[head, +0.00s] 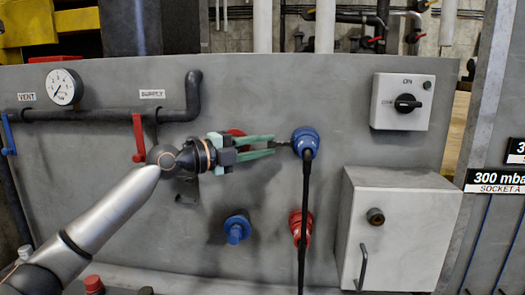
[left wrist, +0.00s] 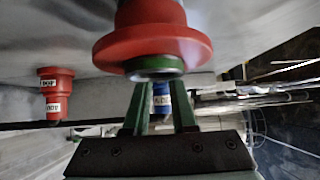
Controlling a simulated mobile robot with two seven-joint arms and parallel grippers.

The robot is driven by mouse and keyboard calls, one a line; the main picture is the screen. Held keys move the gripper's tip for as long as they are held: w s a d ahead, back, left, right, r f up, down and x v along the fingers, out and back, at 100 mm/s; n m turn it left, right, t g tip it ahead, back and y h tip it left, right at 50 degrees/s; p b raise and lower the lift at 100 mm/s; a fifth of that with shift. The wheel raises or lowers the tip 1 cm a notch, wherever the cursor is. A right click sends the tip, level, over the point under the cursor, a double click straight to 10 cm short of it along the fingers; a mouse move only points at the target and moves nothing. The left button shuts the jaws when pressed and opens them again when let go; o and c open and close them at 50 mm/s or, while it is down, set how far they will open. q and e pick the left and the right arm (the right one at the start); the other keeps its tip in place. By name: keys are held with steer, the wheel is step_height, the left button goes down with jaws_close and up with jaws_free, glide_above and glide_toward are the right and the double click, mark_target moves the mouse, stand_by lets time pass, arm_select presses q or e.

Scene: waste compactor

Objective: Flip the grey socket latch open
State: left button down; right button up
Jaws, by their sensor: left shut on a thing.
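My left gripper (head: 272,146) reaches right across the grey panel, its green fingertips just left of the blue connector (head: 305,140). A small grey latch piece (head: 284,144) shows at that connector's left side, and the fingers are shut on it with a narrow gap between them. In the left wrist view the green fingers (left wrist: 160,112) frame the blue connector (left wrist: 161,98); the latch is too small or hidden to make out there. A black cable (head: 304,220) hangs from the connector. My right gripper is not in view.
A red socket (left wrist: 153,45) is close above the fingers in the left wrist view. A blue socket (head: 237,228) and a red socket (head: 300,225) sit lower. A switch box (head: 402,101), a grey cabinet (head: 400,225) and a supply pipe with red handle (head: 138,135) flank the area.

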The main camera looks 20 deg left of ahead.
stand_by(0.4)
arm_select(q)
steer(key=c, duration=0.7)
jaws_free()
steer(key=b+v, duration=0.5)
steer(key=v, duration=0.7)
steer(key=shift+s+a, duration=0.15)
steer(key=shift+s, duration=0.05)
